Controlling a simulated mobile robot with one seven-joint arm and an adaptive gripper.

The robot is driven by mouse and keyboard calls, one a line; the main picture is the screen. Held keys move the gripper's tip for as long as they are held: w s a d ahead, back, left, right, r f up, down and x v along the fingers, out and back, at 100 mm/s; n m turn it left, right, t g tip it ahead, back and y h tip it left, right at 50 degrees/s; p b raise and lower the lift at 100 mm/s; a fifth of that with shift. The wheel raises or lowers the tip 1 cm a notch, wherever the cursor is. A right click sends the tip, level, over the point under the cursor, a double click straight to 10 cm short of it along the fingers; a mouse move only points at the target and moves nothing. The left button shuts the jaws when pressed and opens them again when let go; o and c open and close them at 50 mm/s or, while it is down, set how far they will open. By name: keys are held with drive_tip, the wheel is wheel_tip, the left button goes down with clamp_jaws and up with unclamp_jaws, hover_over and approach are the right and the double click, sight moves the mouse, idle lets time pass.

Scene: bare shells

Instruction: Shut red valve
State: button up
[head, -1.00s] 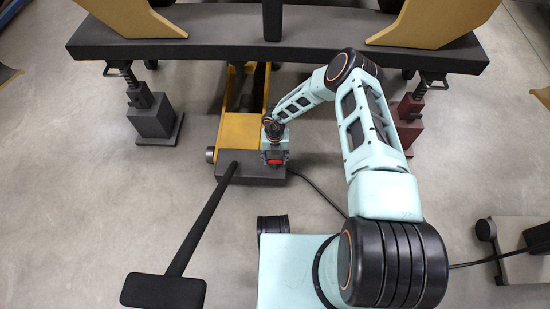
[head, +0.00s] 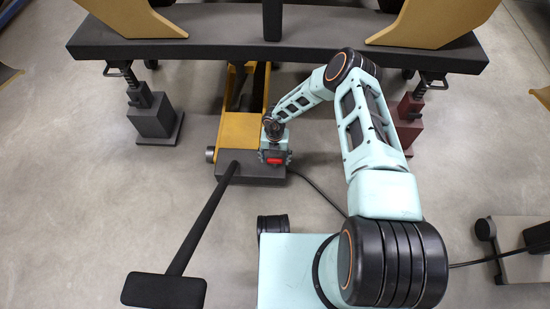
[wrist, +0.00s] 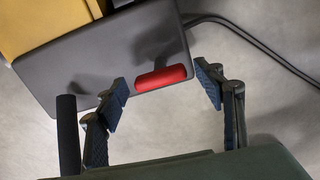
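The red valve (wrist: 161,78) is a short red bar at the edge of the dark grey block (wrist: 105,60). In the head view, the red valve (head: 275,160) shows at the gripper's end, over the front of the grey block (head: 250,178). My gripper (wrist: 163,90) is open, with one finger to the left of the red bar and one to the right. There is a gap on the right side; the left finger is close to the bar's left end. I cannot tell whether it touches. In the head view my gripper (head: 275,154) is small and its fingers are hard to make out.
A yellow jack frame (head: 240,130) joins the grey block under a dark beam (head: 270,55). A black T-shaped handle (head: 165,291) leans out from the block toward the lower left. A dark cable (head: 318,188) runs to the right. Open floor lies left.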

sight(275, 160)
wheel_tip(275, 160, up, 12)
idle(0.8)
idle(0.4)
